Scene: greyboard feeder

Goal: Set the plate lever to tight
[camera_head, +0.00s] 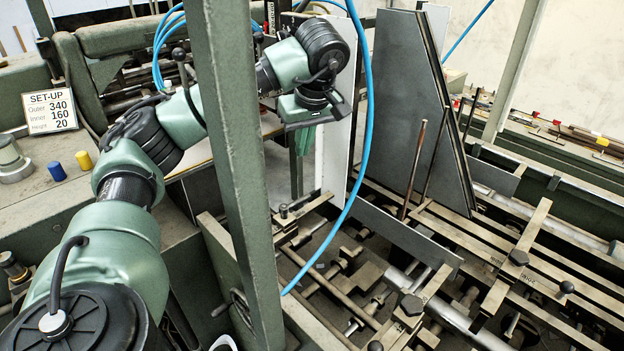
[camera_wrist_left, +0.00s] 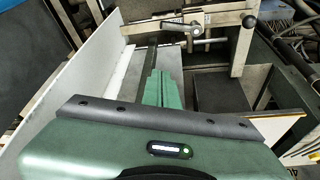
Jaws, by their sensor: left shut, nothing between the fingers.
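My left gripper (camera_head: 305,138) hangs in front of an upright white plate in the head view, its green fingers pointing down. In the left wrist view its fingers (camera_wrist_left: 163,90) are together with nothing between them. A small grey lever-like handle (camera_wrist_left: 182,27) sits on a beige crossbar ahead of the fingertips, apart from them. A round black knob (camera_wrist_left: 249,20) is at its right on the same bar. I cannot tell its setting, nor pick the handle out for sure in the head view. My right gripper is not in view.
The white plate (camera_head: 334,160) stands close beside the gripper. A green post (camera_head: 238,180) crosses in front of my left arm, and a blue hose (camera_head: 366,110) loops nearby. Large grey boards (camera_head: 405,100) stand at the right above rails and rods. A set-up sign (camera_head: 50,108) is at the left.

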